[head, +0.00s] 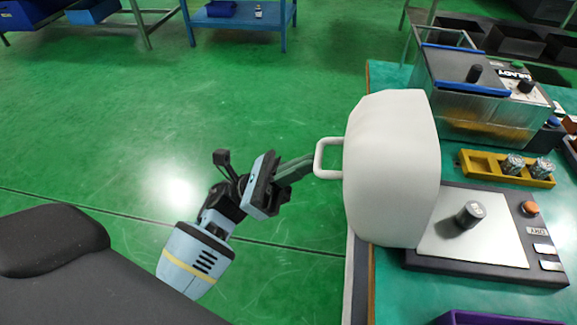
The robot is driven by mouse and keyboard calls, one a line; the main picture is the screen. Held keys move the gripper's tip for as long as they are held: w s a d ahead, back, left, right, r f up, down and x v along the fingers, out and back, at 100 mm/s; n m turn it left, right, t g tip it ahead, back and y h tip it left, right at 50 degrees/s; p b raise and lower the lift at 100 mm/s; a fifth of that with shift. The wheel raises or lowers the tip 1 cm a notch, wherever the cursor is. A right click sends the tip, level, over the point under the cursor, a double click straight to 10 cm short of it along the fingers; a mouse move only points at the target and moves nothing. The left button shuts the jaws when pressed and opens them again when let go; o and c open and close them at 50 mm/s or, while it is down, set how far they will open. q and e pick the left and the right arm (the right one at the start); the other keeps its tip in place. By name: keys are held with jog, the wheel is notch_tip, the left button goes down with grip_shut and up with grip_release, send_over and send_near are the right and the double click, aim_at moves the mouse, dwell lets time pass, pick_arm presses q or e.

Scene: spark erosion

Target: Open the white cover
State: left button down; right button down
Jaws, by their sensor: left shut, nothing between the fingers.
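The white cover (393,165) is a rounded shell at the left edge of the green bench. It stands beside the dark base unit (490,278), whose light plate (460,255) is exposed to the right of it. A grey metal cylinder (470,214) stands on that plate. The cover's white loop handle (320,158) sticks out to the left. My left gripper (311,163) is shut and empty, with its fingertips right at the handle's outer bar; I cannot tell whether they touch it. My right gripper is not in view.
A clear-sided tank (470,110) with a blue rim stands at the back of the bench. A yellow holder (480,165) with metal cylinders sits in front of it. A purple bin (490,318) is at the near edge.

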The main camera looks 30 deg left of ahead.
aim_at(346, 141)
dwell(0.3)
pick_arm(q)
jog(key=d+r+y+p, duration=0.2)
jog(key=r+p, duration=0.1)
jog(key=d+r+g+y+p, duration=0.1)
jog(key=r+p, duration=0.1)
jog(key=shift+w+r, duration=0.25)
jog(key=shift+w, duration=0.15)
jog(key=shift+d+r+p, duration=0.15)
jog(key=shift+p, duration=0.3)
jog(key=shift+w+d+y, duration=0.15)
jog(key=shift+d+y, duration=0.05)
jog(key=shift+y, duration=0.1)
jog(key=shift+a, duration=0.1)
